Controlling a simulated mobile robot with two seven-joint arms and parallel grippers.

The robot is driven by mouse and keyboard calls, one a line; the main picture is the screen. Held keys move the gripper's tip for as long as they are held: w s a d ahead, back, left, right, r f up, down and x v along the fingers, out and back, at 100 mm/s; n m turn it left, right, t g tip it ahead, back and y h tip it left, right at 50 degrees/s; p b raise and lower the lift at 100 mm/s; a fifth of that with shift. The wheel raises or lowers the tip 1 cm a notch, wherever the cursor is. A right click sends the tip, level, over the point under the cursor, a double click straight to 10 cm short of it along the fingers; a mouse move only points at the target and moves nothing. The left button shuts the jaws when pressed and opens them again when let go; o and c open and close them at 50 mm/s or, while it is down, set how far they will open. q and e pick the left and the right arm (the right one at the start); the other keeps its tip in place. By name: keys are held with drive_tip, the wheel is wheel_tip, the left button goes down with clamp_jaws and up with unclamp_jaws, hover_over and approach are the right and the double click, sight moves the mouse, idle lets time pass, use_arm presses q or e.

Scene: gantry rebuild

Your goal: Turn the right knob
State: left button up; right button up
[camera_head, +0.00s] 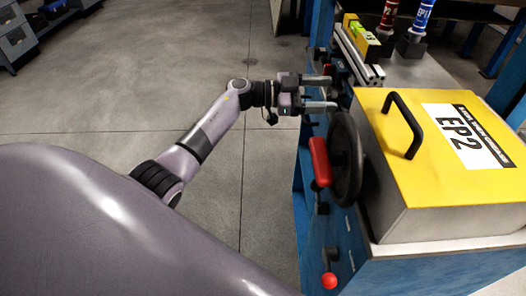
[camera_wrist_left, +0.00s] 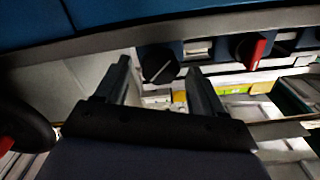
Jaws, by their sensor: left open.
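A round black knob (camera_wrist_left: 160,66) with a white line across it sits on the blue panel in the left wrist view. A second knob with a red grip (camera_wrist_left: 250,48) is to its right in that view. I cannot tell for sure which one is the right knob. My left gripper (camera_head: 333,93) is open at the panel side of the blue bench in the head view. In the left wrist view, its fingers (camera_wrist_left: 158,72) stand on either side of the black knob. Contact with the knob cannot be made out. My right gripper is not in view.
A dark handwheel (camera_head: 346,165) with a red handle (camera_head: 320,161) stands close to my left gripper. A red ball lever (camera_head: 330,281) is lower on the bench. A yellow-topped box (camera_head: 440,180) marked EP2 sits on top. The floor (camera_head: 180,70) at left is clear.

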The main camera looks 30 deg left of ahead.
use_arm(q)
drive_tip(key=shift+n+b, duration=0.3)
drive_tip(key=shift+n, duration=0.6)
drive_tip(key=n+b, duration=0.1)
drive_tip(key=b, duration=0.2)
drive_tip(key=n+b, duration=0.1)
drive_tip(key=b, duration=0.2)
drive_tip(key=shift+f, duration=0.25)
drive_tip(key=p+v, duration=0.1)
drive_tip(key=v, duration=0.6)
drive_tip(key=s+d+f+n+t+y+p, duration=0.1)
drive_tip(key=s+f+n+y+p, duration=0.3)
drive_tip(key=s+f, duration=0.4)
drive_tip(key=s+d+f+n+t+y+p, duration=0.2)
drive_tip(key=s+f+n+y+p, duration=0.3)
drive_tip(key=s+f+y, duration=0.4)
drive_tip(key=shift+s+n+t+p, duration=0.3)
drive_tip(key=shift+s+t+p, duration=0.15)
drive_tip(key=shift+s, duration=1.5)
